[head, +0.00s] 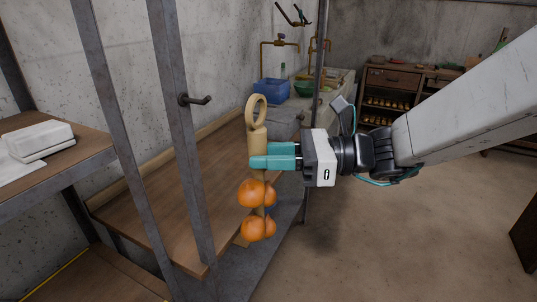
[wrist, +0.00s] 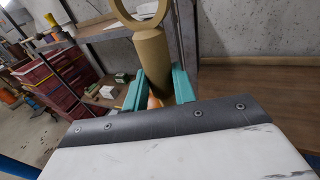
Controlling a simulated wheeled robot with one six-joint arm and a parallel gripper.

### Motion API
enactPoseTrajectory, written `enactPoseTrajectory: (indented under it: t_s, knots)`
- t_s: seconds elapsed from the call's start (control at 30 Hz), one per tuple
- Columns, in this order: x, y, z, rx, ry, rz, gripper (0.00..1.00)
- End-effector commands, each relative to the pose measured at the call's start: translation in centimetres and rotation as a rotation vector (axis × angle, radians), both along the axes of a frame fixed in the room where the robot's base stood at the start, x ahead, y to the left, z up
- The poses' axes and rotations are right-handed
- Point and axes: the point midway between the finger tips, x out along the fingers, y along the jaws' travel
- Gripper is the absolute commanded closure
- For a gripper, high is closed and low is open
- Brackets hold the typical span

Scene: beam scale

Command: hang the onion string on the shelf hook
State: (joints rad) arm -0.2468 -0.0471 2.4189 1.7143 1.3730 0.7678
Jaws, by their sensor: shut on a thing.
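The onion string has a tan handle with a ring on top (head: 257,115) and several orange onions (head: 256,194) hanging below. My gripper (head: 272,160), with teal fingers, is shut on the tan handle and holds the string upright in the air. In the wrist view the handle (wrist: 152,50) stands between the teal fingers (wrist: 158,88), with the ring cut off at the top edge. The dark shelf hook (head: 196,100) sticks out to the right from a grey metal post (head: 175,90). The ring is to the right of the hook, at about its height in the picture, and apart from it.
A wooden shelf board (head: 190,190) lies behind the post and the string. A white box (head: 40,138) rests on another shelf at the left. A sink counter with a blue basin (head: 271,92) stands at the back. Open floor (head: 400,240) lies at the right.

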Motion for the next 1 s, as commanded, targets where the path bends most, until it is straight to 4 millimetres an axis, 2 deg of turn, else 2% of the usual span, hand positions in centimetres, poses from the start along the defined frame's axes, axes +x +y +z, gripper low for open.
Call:
enactPoseTrajectory:
  t_s: [0.53, 1.0]
  knots:
    - [1.3, 3.2, 0.3, 0.006, -0.002, -0.004, 1.00]
    - [1.5, 3.5, 0.4, 0.005, -0.003, -0.004, 1.00]
